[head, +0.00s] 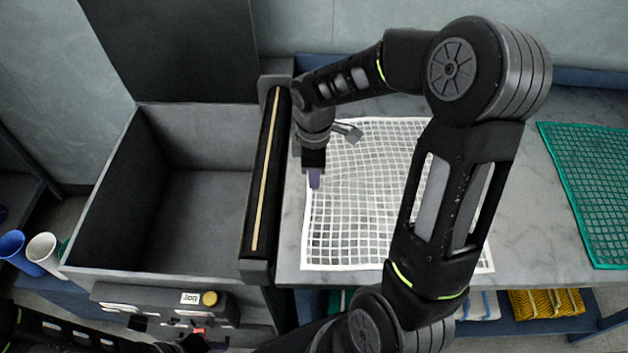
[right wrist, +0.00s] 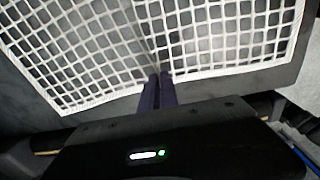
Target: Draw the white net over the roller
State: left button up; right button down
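The white net (head: 375,215) lies on the grey marbled table, right of the roller. The roller (head: 262,170) is a black bar with a tan strip along the table's left edge, beside the open bin. My right gripper (head: 314,180) is at the net's roller-side edge, just right of the roller. In the right wrist view the gripper's purple fingers (right wrist: 158,92) are close together on the edge of the white net (right wrist: 215,35), which puckers into a fold there. My arm hides part of the net in the head view. My left arm shows at the bottom left, its gripper not visible.
A deep grey bin (head: 200,215) stands left of the roller. A green net (head: 595,185) lies on the table (head: 535,230) at the right. A control panel (head: 170,308) is below the bin; blue (head: 14,248) and white (head: 43,251) cups are at the far left.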

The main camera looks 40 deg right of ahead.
notch_tip(320, 180, up, 7)
jog(key=p, duration=0.4)
jog(key=shift+f+p, duration=0.15)
jog(key=shift+p, duration=0.2)
jog(key=shift+f+b, duration=0.4)
jog(key=shift+f, duration=0.1)
jog(key=w+a, duration=0.5)
jog(key=a, duration=0.1)
